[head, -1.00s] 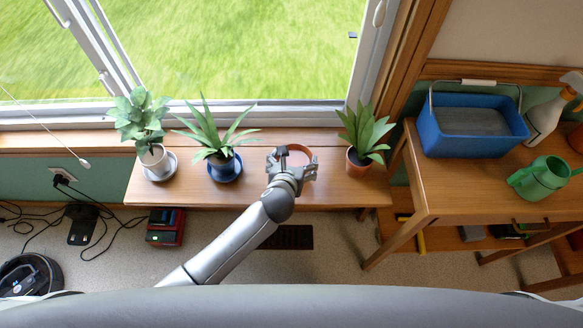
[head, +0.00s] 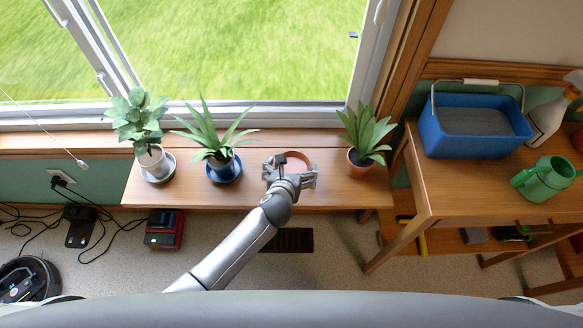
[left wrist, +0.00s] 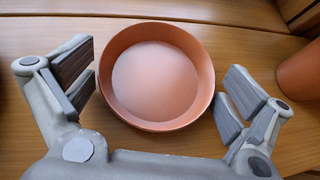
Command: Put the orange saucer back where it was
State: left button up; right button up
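The orange saucer (head: 296,161) is a shallow round dish on the wooden bench, between the blue-potted plant and the orange-potted plant. In the left wrist view the saucer (left wrist: 155,78) is empty and seen from above. My left gripper (head: 291,170) is at the saucer's near side. In the left wrist view its fingers (left wrist: 155,88) are spread wide, one on each side of the saucer, close to the rim; small gaps seem to show. The orange pot (head: 359,160) holds a leafy plant and stands just right of the gripper. My right gripper is not in view.
A blue pot (head: 223,171) and a white pot (head: 151,160) with plants stand left on the bench (head: 335,194), each on a blue or grey saucer.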

pick_arm(q)
jog(key=shift+r, duration=0.2)
jog(key=p+v, duration=0.2)
jog(key=v, duration=1)
jog(key=shift+p, duration=0.4)
jog(key=shift+a+f, duration=0.1)
